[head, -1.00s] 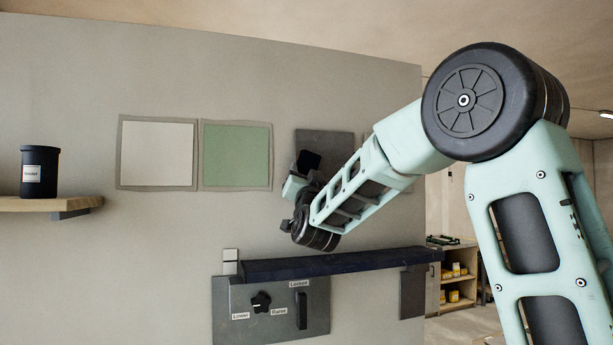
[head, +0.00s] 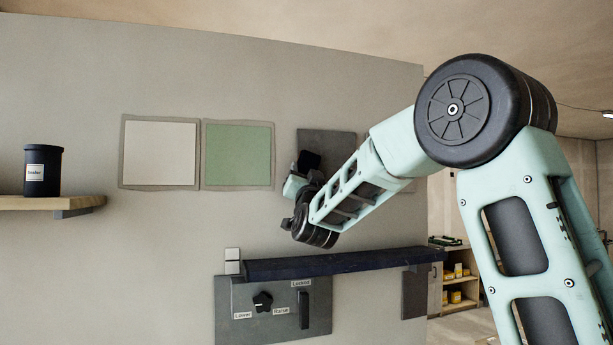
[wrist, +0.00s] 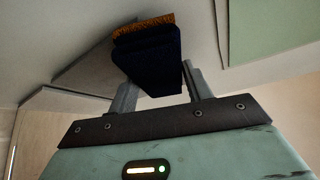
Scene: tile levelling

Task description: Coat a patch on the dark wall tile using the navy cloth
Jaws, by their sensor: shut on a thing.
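The dark wall tile (head: 330,143) is a grey square on the wall, right of the green tile. My gripper (head: 303,171) is at its lower left part, and my forearm covers its lower right. The gripper is shut on the navy cloth (head: 309,160), which appears as a small dark folded pad over the tile. In the wrist view the navy cloth (wrist: 150,65) sits between the two fingers (wrist: 160,92), with an orange-brown strip along its far edge. I cannot tell whether the cloth touches the tile.
A pale tile (head: 160,154) and a green tile (head: 238,155) are on the wall to the left. A dark ledge (head: 345,264) runs below my gripper, above a panel with a knob (head: 263,301). A dark labelled pot (head: 43,170) stands on a wooden shelf (head: 50,202) at far left.

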